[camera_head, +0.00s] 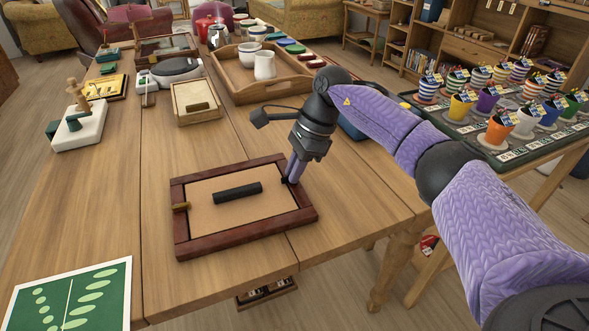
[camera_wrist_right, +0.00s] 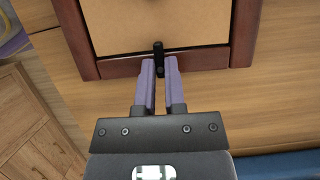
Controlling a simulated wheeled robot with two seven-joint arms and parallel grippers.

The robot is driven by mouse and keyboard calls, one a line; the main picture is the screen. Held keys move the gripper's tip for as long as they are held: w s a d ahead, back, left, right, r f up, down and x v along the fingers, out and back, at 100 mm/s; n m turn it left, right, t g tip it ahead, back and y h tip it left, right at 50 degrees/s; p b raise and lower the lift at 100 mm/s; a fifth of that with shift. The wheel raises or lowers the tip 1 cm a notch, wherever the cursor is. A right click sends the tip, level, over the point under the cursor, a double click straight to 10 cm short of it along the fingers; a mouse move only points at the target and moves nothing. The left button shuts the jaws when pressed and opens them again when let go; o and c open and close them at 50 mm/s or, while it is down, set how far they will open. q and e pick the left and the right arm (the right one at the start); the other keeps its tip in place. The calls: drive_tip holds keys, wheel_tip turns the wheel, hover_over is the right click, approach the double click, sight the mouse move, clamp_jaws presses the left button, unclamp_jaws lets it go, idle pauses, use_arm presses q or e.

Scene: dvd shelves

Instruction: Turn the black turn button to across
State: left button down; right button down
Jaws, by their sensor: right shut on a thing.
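The black turn button (camera_wrist_right: 158,47) is a small dark bar on the dark red wooden frame (camera_head: 247,231) that lies on the table. In the wrist view it stands crosswise to the rail, with its far end at the edge of the tan panel (camera_head: 205,213). My right gripper (camera_wrist_right: 160,65) has its purple fingers on either side of the button, shut on it; they hide part of it. In the head view the right gripper (camera_head: 290,181) reaches down at the frame's right rail, and the button is mostly hidden. My left gripper is not in view.
A black bar handle (camera_head: 237,191) lies on the panel, and a brass-coloured button (camera_head: 181,206) sits on the left rail. A small framed box (camera_head: 196,101) and a wooden tray (camera_head: 258,89) stand behind. A green card (camera_head: 70,298) lies front left. Bare table surrounds the frame.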

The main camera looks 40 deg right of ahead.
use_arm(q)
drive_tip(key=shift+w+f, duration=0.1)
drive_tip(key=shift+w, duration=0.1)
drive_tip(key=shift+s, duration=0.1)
use_arm(e)
drive_tip(key=c, duration=0.7)
unclamp_jaws()
drive_tip(key=shift+c, duration=0.2)
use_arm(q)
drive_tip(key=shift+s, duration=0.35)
use_arm(e)
drive_tip(key=shift+o, duration=0.2)
use_arm(q)
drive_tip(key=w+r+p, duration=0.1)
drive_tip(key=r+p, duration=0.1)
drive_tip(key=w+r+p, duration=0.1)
drive_tip(key=p, duration=0.1)
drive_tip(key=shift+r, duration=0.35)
use_arm(e)
drive_tip(key=w+v, duration=0.1)
drive_tip(key=v, duration=0.8)
drive_tip(key=shift+s+d+r, duration=0.15)
drive_tip(key=shift+s+r, duration=0.25)
drive_tip(key=shift+s, duration=0.1)
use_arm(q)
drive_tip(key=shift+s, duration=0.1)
